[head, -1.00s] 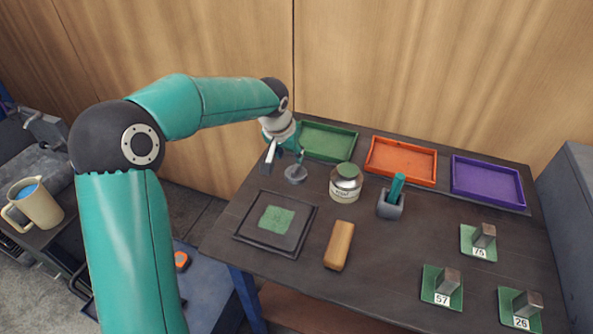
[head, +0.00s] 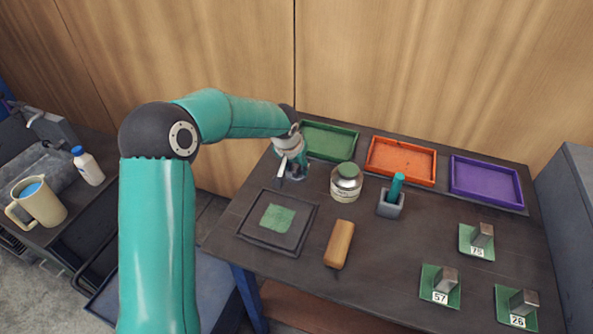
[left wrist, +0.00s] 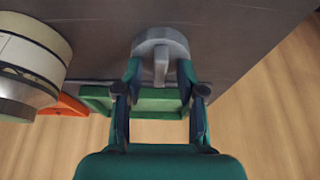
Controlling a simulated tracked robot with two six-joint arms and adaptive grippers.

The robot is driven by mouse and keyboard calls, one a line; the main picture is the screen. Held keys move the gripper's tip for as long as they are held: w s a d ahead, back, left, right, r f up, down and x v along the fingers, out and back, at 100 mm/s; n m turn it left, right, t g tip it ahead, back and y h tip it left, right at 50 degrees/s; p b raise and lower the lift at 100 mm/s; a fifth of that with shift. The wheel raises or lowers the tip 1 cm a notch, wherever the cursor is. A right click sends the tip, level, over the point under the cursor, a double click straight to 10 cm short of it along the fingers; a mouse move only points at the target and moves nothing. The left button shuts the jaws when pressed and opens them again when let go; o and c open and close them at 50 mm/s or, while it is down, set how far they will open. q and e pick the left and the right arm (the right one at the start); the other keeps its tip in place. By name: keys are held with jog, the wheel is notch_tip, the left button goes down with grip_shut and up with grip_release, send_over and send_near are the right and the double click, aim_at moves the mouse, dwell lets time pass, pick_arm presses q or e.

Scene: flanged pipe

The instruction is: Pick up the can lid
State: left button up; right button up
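The can lid is a grey disc with an upright tab handle; it lies on the dark table and shows in the left wrist view (left wrist: 160,42). In the head view my left gripper (head: 297,168) is low over it and hides most of it. In the left wrist view my left gripper (left wrist: 159,72) is open, with one finger on each side of the tab. Gaps show between the fingers and the tab. My right gripper is in neither view.
A jar with a green top (head: 346,183) stands just right of the lid. Behind are green (head: 328,156), orange (head: 401,180) and purple (head: 487,205) trays. A dark square frame (head: 292,241) and a tan block (head: 339,244) lie in front.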

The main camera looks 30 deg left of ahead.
pick_arm(q)
grip_shut()
